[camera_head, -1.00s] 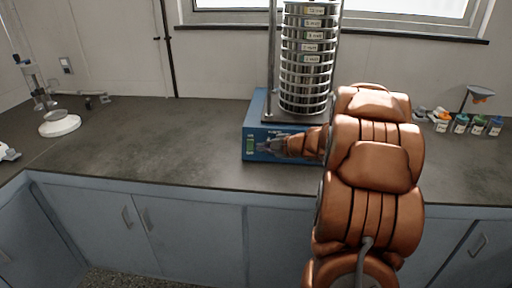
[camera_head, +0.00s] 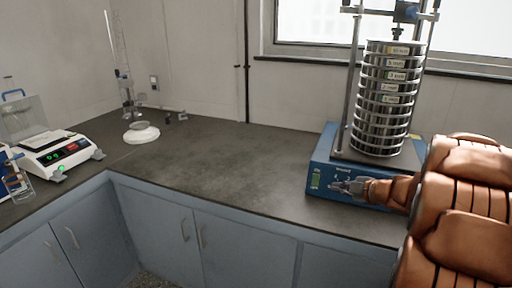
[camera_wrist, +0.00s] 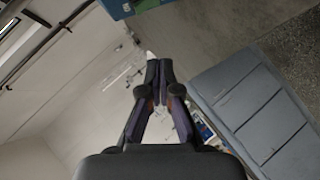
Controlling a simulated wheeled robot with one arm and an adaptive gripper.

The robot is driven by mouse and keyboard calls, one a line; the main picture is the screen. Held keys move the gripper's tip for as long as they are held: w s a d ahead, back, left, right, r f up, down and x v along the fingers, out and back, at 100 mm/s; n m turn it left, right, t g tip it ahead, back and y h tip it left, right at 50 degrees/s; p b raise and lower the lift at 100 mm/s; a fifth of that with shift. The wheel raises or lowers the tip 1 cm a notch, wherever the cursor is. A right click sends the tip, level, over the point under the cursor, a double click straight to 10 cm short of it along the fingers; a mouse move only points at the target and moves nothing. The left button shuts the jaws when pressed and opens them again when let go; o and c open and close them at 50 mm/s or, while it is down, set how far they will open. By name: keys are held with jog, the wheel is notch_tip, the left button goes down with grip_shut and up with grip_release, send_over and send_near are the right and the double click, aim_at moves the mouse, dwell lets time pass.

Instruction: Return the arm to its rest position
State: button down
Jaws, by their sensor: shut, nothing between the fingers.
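My orange-brown arm (camera_head: 462,215) fills the lower right of the head view. My gripper (camera_head: 342,187) is at its end, in front of the blue base of the sieve shaker (camera_head: 322,168). I cannot tell in the head view whether it touches the front panel. The shaker carries a tall stack of labelled metal sieves (camera_head: 385,97) between upright rods. In the wrist view my gripper (camera_wrist: 158,68) is shut with its fingertips together and nothing between them. A piece of the blue shaker base (camera_wrist: 118,6) shows at the top edge there.
The dark countertop (camera_head: 215,165) is clear left of the shaker. A white balance (camera_head: 65,152) stands at the far left. A glass burette stand on a white round base (camera_head: 141,134) is at the back corner. Blue-grey cabinets (camera_head: 215,240) run below, and a window is behind.

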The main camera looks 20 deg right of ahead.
jog(key=shift+r, duration=0.1)
notch_tip(320, 180, up, 8)
jog(key=s+r+m+g+h+p, duration=0.1)
jog(key=s+m+g+h+p, duration=0.25)
jog(key=m+h, duration=0.45)
jog(key=s+a+f+m+g+y+p, duration=0.2)
jog(key=s+a+g, duration=0.3)
jog(key=s+a, duration=0.9)
jog(key=s+a+f+m+g+y+p, duration=0.2)
jog(key=s+a+g, duration=0.4)
jog(key=s+a, duration=0.8)
jog(key=s+m+y, duration=0.1)
jog(key=s+m, duration=0.1)
jog(key=s, duration=0.1)
jog(key=shift+s+f+y+p, duration=0.3)
jog(key=shift+s+p, duration=0.1)
